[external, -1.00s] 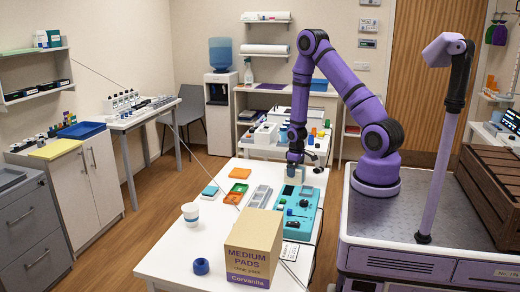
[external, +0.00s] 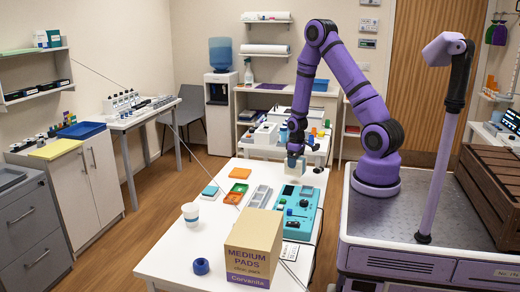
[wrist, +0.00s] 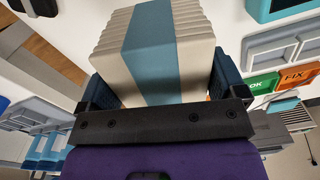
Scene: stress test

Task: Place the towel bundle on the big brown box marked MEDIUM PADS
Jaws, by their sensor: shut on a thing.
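The towel bundle (wrist: 152,50) is a beige folded stack with a blue-grey band around its middle. In the wrist view it fills the space between the jaws of my gripper (wrist: 160,85), which is shut on it. In the external view my gripper (external: 296,153) hangs at the far end of the white table, with the bundle (external: 295,166) below it, behind the teal device. The brown box marked MEDIUM PADS (external: 250,262) stands upright at the near end of the table, well apart from the gripper. Its top (external: 256,229) looks bare.
A white cup (external: 190,215) and a blue roll (external: 201,266) are left of the box. A thin line crosses the view.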

